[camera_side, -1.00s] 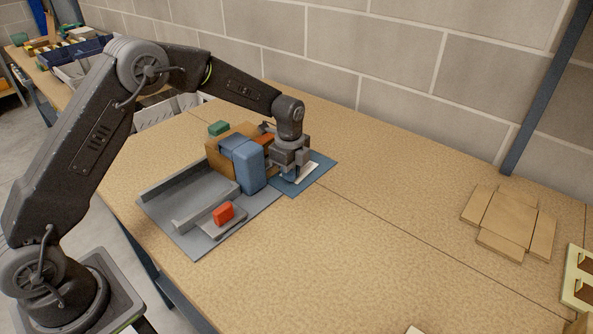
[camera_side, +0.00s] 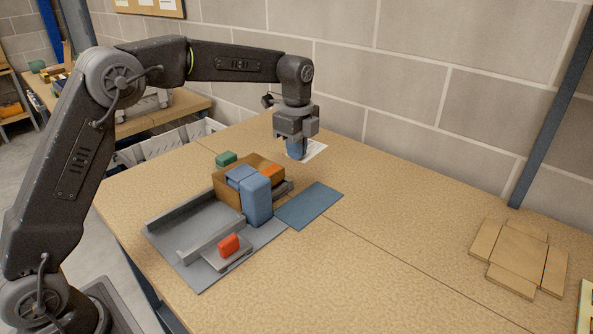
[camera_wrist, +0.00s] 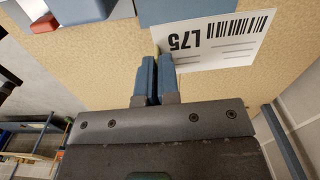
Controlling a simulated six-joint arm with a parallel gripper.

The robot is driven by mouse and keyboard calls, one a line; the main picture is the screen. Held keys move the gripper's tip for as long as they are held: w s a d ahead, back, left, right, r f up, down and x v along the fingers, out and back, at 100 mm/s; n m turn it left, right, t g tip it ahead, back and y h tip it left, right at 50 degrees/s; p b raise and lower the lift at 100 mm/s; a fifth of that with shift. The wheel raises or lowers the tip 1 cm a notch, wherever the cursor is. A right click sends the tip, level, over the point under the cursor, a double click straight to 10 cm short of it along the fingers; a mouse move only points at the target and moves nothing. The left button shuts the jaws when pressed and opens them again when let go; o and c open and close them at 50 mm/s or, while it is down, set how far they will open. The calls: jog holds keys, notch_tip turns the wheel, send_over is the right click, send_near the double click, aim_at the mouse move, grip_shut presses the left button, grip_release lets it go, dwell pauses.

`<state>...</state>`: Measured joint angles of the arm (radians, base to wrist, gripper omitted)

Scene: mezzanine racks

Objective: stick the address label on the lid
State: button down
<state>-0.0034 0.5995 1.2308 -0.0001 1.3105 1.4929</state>
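The address label (camera_wrist: 225,40) is a white sheet with "L75" and a barcode. In the side view the label (camera_side: 317,152) shows just right of my gripper's fingertips, above the back of the table. My gripper (camera_wrist: 155,80) has its blue fingers close together, with the label's edge at their tips. In the side view my gripper (camera_side: 297,150) points down, behind the blue mat (camera_side: 310,205), which is bare.
A green block (camera_side: 226,159) sits behind. Flat cardboard (camera_side: 515,255) lies at right. The middle right is clear.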

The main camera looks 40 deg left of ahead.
notch_tip(320, 180, up, 4)
jog(key=shift+f, duration=0.2)
jog(key=s+a, duration=0.4)
jog(key=a, duration=0.4)
jog(key=s+a, duration=0.4)
jog(key=a, duration=0.4)
jog(key=shift+m, duration=0.4)
jog(key=shift+w+f, duration=0.1)
jog(key=shift+f, duration=5.35)
jog(key=shift+d+f, duration=0.1)
jog(key=shift+f, duration=0.5)
jog(key=c, duration=0.9)
grip_release()
jog(key=shift+r, duration=0.1)
jog(key=shift+c, duration=0.2)
